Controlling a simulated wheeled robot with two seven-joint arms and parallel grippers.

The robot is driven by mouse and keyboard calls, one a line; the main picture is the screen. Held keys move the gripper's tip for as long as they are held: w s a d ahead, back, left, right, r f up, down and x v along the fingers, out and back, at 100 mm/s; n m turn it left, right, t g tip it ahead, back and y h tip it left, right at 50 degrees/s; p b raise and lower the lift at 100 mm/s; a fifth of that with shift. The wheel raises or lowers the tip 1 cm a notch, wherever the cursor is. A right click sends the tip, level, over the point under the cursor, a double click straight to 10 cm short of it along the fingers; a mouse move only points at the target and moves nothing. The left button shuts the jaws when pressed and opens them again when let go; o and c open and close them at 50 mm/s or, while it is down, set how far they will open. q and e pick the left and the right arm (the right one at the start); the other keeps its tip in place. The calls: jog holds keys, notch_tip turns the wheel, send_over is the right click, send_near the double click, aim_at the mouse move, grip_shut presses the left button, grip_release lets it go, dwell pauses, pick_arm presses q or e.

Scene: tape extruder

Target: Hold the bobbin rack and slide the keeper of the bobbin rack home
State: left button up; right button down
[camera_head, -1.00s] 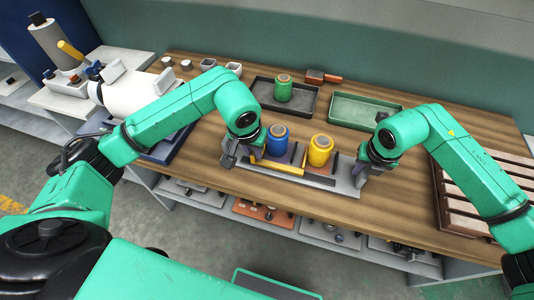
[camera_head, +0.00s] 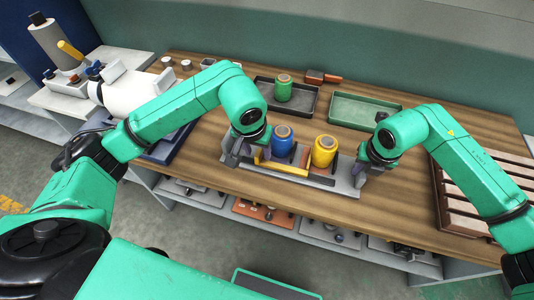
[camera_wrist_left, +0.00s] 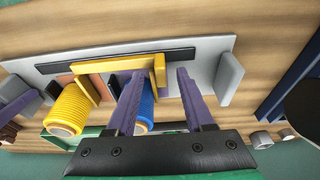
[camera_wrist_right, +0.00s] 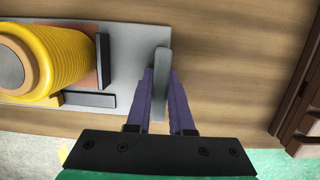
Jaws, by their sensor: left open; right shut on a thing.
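The bobbin rack (camera_head: 343,187) is a grey base on the table carrying a blue bobbin (camera_head: 284,139) and a yellow bobbin (camera_head: 324,151). The keeper (camera_wrist_left: 112,67) is a yellow bar along the rack's long side, with a raised end near my left fingers. My left gripper (camera_head: 238,158) is open at the rack's left end. In the left wrist view its fingers (camera_wrist_left: 160,75) stand apart near the keeper's end, and one partly hides the blue bobbin. My right gripper (camera_head: 361,183) is shut on the rack's upright end plate (camera_wrist_right: 161,70), at the right end.
A dark tray (camera_head: 261,97) with a green bobbin (camera_head: 283,87) and an empty green tray (camera_head: 365,112) lie behind the rack. A slatted brown rack (camera_head: 470,205) stands at the right. Small cups sit at the back left. The table's front edge is close to the rack.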

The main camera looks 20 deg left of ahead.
pick_arm(q)
jog(key=v, duration=0.6)
jog(key=shift+r, duration=0.25)
jog(key=o, duration=0.6)
jog(key=shift+c, duration=0.2)
jog(key=w+v, duration=0.2)
jog(key=v, duration=0.5)
jog(key=shift+s+r, duration=0.25)
jog(key=shift+r, duration=0.35)
pick_arm(e)
jog(key=c, duration=0.7)
grip_release()
